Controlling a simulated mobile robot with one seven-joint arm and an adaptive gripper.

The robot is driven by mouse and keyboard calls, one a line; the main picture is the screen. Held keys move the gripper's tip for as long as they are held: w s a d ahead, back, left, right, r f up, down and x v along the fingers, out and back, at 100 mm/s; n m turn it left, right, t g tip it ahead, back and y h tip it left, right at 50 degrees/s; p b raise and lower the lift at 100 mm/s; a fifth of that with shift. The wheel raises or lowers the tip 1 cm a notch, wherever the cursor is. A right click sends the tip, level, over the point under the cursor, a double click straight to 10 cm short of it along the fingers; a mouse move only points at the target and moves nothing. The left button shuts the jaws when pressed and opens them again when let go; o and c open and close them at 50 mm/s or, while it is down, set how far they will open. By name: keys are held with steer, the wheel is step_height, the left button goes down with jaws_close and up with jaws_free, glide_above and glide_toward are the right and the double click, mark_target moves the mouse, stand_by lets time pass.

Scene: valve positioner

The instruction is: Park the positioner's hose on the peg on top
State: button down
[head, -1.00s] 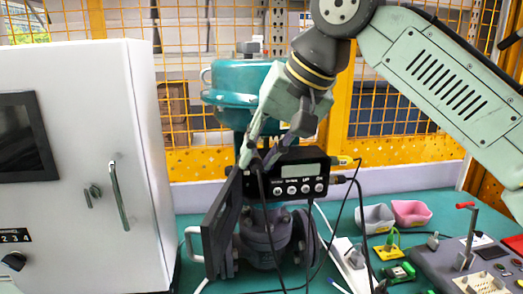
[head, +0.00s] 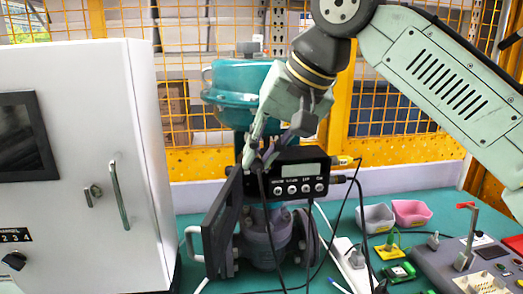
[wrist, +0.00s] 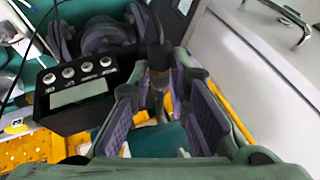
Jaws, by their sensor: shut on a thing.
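The positioner (head: 288,175) is a black box with a display and several round buttons, in front of the teal actuator. It also shows in the wrist view (wrist: 75,85), at the left. I cannot make out the peg; the fingers cover that corner.
A dark upright plate (head: 222,230) stands left of the positioner. A grey cabinet (head: 85,215) fills the left side. Cables (head: 357,205) run from the box's right side. Bins (head: 410,212) and a control panel (head: 480,262) lie on the green bench at right.

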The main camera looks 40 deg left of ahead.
steer(key=shift+s+d, duration=0.7)
steer(key=shift+d, duration=0.15)
stand_by(1.1)
steer(key=shift+s+d+b, duration=0.3)
steer(key=shift+s+d, duration=1)
steer(key=shift+d, duration=0.2)
